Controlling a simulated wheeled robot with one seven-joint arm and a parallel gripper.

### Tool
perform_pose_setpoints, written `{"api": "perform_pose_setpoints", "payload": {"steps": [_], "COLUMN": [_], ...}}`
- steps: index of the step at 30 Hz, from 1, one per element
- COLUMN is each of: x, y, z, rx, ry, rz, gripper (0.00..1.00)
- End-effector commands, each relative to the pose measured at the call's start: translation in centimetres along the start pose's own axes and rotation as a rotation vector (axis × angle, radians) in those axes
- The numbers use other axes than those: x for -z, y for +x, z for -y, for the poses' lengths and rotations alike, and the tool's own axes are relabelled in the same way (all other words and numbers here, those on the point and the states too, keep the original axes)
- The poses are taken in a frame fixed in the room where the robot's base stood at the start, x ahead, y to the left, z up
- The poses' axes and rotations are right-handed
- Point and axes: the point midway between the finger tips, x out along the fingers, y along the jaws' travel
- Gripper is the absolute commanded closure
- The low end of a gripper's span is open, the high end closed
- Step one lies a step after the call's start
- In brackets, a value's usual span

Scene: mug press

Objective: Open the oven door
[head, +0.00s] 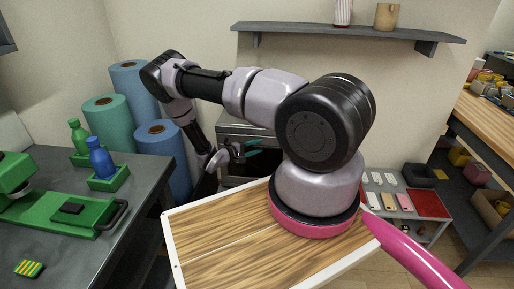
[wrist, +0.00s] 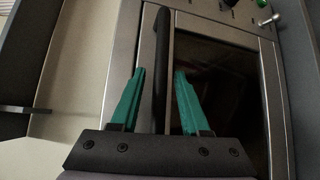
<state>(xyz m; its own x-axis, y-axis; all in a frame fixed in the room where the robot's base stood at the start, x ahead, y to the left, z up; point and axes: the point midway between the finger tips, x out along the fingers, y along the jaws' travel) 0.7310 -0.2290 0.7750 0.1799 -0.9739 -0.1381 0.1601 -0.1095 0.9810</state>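The oven (head: 236,129) stands against the back wall in the head view, partly hidden by my arm. In the wrist view its door (wrist: 222,85) has a dark glass pane in a grey metal frame and looks shut. A long black handle (wrist: 162,45) runs down along the door's left side in that view. My gripper (wrist: 160,75) has two teal fingers spread apart, one on each side of the handle in the picture. I see a gap on both sides; whether the handle lies at fingertip depth I cannot tell. In the head view my gripper (head: 252,149) is in front of the oven.
Knobs and a metal switch (wrist: 267,19) sit on the oven panel. Blue and green rolls (head: 160,150) stand left of the oven. A dark workbench (head: 60,250) with bottles is at the left. A low table with small parts (head: 405,200) is at the right.

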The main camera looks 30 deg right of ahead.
Motion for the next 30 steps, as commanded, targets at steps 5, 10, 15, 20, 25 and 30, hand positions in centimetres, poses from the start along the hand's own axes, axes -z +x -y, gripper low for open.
{"api": "perform_pose_setpoints", "payload": {"steps": [5, 10, 15, 20, 25, 30], "x": [0.00, 0.00, 0.00, 0.00, 0.00, 0.01], "y": [-0.03, -0.04, -0.05, -0.05, -0.06, -0.06], "z": [0.00, 0.01, 0.01, 0.01, 0.01, 0.01], "rx": [0.000, 0.000, 0.000, 0.000, 0.001, 0.001], "ry": [0.000, 0.000, 0.000, 0.000, 0.000, 0.000], "rz": [0.000, 0.000, 0.000, 0.000, 0.000, 0.000], "gripper": [1.00, 1.00, 1.00, 1.00, 1.00, 1.00]}}
